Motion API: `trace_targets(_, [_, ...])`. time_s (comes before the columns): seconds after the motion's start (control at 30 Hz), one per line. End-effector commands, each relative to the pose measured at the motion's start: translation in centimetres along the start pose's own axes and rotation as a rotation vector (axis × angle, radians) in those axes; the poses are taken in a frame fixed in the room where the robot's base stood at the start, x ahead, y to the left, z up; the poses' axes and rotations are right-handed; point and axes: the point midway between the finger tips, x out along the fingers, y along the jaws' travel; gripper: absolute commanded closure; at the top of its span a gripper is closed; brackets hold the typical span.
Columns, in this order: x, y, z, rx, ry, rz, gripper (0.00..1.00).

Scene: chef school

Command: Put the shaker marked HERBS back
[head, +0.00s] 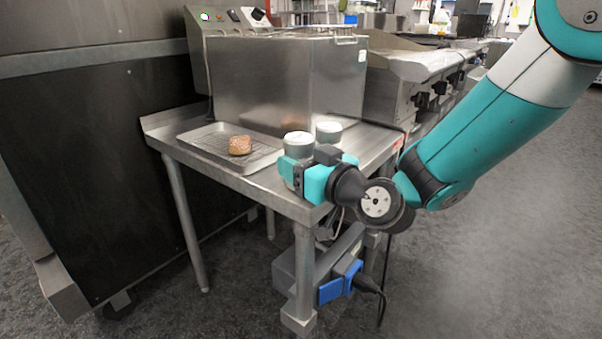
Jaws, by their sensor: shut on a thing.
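Two pale, round-topped shakers are near the right front corner of the steel table (262,183). My gripper (300,172) is at the table's front edge, with its teal fingers shut around the nearer shaker (298,142). The fingers hide this shaker's lower part, so I cannot tell whether it touches the table. The other shaker (329,130) stands just behind it and to the right, partly hidden by my gripper. No marking is readable on either shaker, so I cannot tell which one says HERBS.
A metal tray (190,134) with a rack and a browned piece of food (240,145) lies left of the shakers. A large steel fryer box (285,85) stands behind them, and a griddle (420,70) stands at the right. The floor at right is clear.

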Motion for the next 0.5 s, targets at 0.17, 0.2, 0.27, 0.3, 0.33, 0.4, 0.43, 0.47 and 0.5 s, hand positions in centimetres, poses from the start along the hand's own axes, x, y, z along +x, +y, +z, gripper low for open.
trace_targets(0.17, [0.01,0.00,0.10,-0.001,0.003,0.000,0.71])
trace_targets(0.2, [0.01,0.00,0.10,0.000,0.002,0.000,0.71])
trace_targets(0.27, [0.01,-0.01,0.12,0.000,0.002,0.000,0.71])
trace_targets(0.3, [0.01,-0.01,0.21,0.000,0.002,0.000,0.71])
trace_targets(0.33, [0.01,-0.01,0.32,0.000,0.002,0.000,0.71])
trace_targets(0.4, [0.01,-0.02,0.55,0.000,0.002,0.000,0.71])
trace_targets(0.43, [0.01,-0.02,0.63,0.000,0.003,0.000,0.71])
trace_targets(0.47, [0.01,-0.02,0.63,0.000,0.001,0.000,0.42])
trace_targets(0.5, [0.01,-0.02,0.52,0.000,0.001,0.000,0.32])
